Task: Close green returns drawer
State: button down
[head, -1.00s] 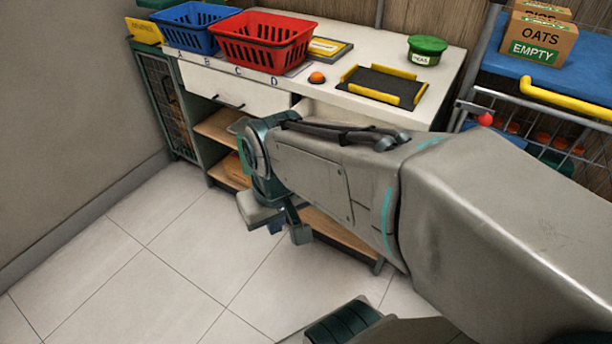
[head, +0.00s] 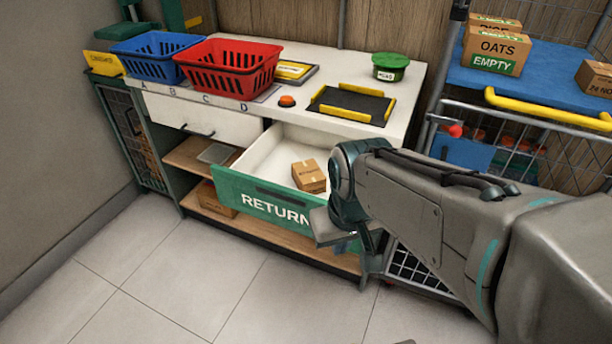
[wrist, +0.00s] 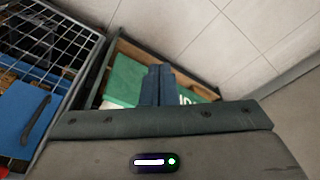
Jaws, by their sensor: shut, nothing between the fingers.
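The green returns drawer (head: 262,204) is pulled out from the right half of the white-topped counter in the head view. Its green front has white lettering, partly hidden by my arm, and a dark handle slot. A small cardboard box (head: 309,176) lies inside it. My gripper is at the right end of the drawer front in the head view, its fingers mostly hidden there. In the wrist view my gripper (wrist: 158,72) is shut and empty, with the green drawer front (wrist: 123,82) behind the fingers. Whether they touch it I cannot tell.
A closed white drawer (head: 200,122) is to the left. Red (head: 228,68) and blue (head: 158,52) baskets and a black tray (head: 352,104) stand on the counter. A wire cart (head: 480,150) stands close on the right. The floor (head: 200,270) in front is clear.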

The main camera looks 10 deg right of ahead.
jog(key=n, duration=0.1)
jog(key=n+h+p, duration=0.1)
jog(key=n+h, duration=0.1)
jog(key=n, duration=2.5)
send_near(296, 216)
jog(key=s+a+r, duration=0.2)
jog(key=s, duration=0.4)
jog(key=shift+w+d+f+b, duration=0.5)
jog(key=shift+w+f, duration=0.4)
jog(key=shift+f, duration=0.65)
jog(key=shift+w+d+f+b, duration=0.35)
jog(key=shift+w+d+f, duration=0.45)
jog(key=shift+f, duration=0.75)
jog(key=shift+w+d+f+b, duration=0.4)
jog(key=shift+w+f, duration=0.55)
jog(key=shift+f, duration=0.6)
jog(key=shift+w, duration=0.1)
